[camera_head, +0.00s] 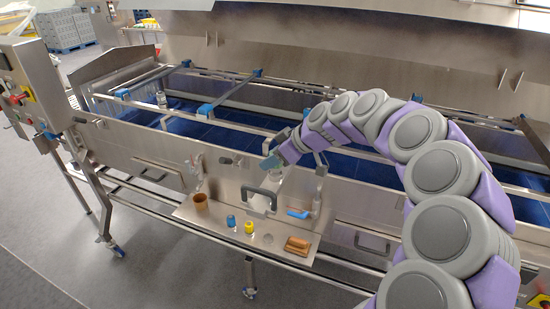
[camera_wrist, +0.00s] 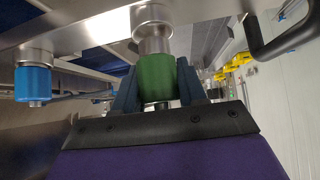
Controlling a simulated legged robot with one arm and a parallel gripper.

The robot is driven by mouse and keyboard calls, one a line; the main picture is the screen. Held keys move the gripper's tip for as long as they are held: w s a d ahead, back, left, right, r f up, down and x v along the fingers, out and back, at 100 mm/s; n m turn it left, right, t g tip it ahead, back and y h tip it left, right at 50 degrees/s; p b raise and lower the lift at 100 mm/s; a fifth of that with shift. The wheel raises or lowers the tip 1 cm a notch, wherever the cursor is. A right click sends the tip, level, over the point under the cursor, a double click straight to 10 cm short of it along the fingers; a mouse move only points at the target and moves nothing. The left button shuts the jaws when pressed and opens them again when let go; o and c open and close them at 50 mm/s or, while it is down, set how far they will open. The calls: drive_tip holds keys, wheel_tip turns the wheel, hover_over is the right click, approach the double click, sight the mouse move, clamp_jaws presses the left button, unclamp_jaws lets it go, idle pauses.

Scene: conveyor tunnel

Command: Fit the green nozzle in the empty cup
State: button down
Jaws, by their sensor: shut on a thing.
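My gripper (camera_head: 272,163) is over the machine's front panel in the head view. In the wrist view my gripper (camera_wrist: 157,93) has its two dark fingers on either side of the green nozzle (camera_wrist: 157,74), shut on it. A round metal fitting (camera_wrist: 153,28) lines up with the nozzle's far end. They look touching or very close, and I cannot tell whether one is inside the other. A blue nozzle (camera_wrist: 32,83) with a metal collar shows at left in the wrist view. The green nozzle is not clear in the head view, and I cannot identify the empty cup there.
A steel shelf (camera_head: 218,225) below my gripper holds a brown pot (camera_head: 201,203), a blue piece (camera_head: 231,221), a yellow piece (camera_head: 249,227) and a brown brush (camera_head: 298,245). A black handle (camera_head: 259,192) is near my gripper. Rails and a blue belt (camera_head: 205,130) lie behind.

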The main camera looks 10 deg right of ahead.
drive_tip(key=shift+d, duration=1.2)
drive_tip(key=shift+a, duration=1.7)
drive_tip(key=shift+d+f+b, duration=0.15)
drive_tip(key=shift+d+b, duration=0.15)
drive_tip(key=shift+d, duration=0.85)
drive_tip(key=shift+d+f, duration=0.15)
drive_tip(key=shift+a+f+b, duration=0.15)
drive_tip(key=shift+a+b, duration=0.05)
drive_tip(key=shift+a, duration=0.3)
drive_tip(key=shift+a+f+b, duration=0.15)
drive_tip(key=shift+a+b, duration=0.05)
drive_tip(key=shift+a, duration=0.3)
drive_tip(key=shift+d+f, duration=0.25)
drive_tip(key=shift+d, duration=0.1)
drive_tip(key=shift+f+b, duration=0.15)
drive_tip(key=shift+b, duration=0.15)
